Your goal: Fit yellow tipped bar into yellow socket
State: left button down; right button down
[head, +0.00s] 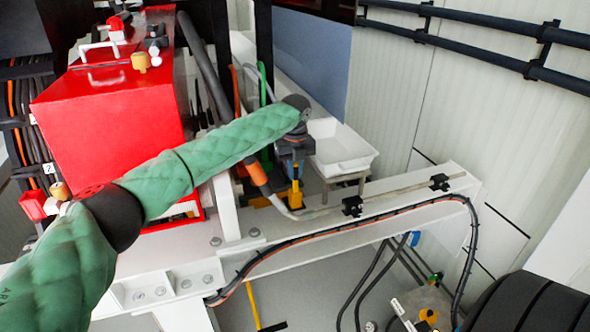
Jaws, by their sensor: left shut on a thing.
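My left arm, in green padding, reaches across the view. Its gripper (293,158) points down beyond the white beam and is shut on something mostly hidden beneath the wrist. A yellow piece (295,195) shows just below the fingers; I cannot tell whether it is the bar's tip or part of the socket. More yellow (262,201) shows low to its left, partly hidden behind an orange-gripped lever (257,172). The bar and the yellow socket cannot be clearly told apart. My right gripper is not in view.
The white beam (400,205) carries a thin pipe and a black cable (350,222). A red machine housing (115,110) stands at left. A white tray (340,147) sits behind the gripper. Hoses and a dark ribbed round thing (530,305) are at lower right.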

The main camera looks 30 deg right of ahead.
pick_arm(q)
jog(key=shift+f, duration=0.1)
jog(key=c, duration=1.4)
grip_release()
jog(key=shift+c, duration=0.2)
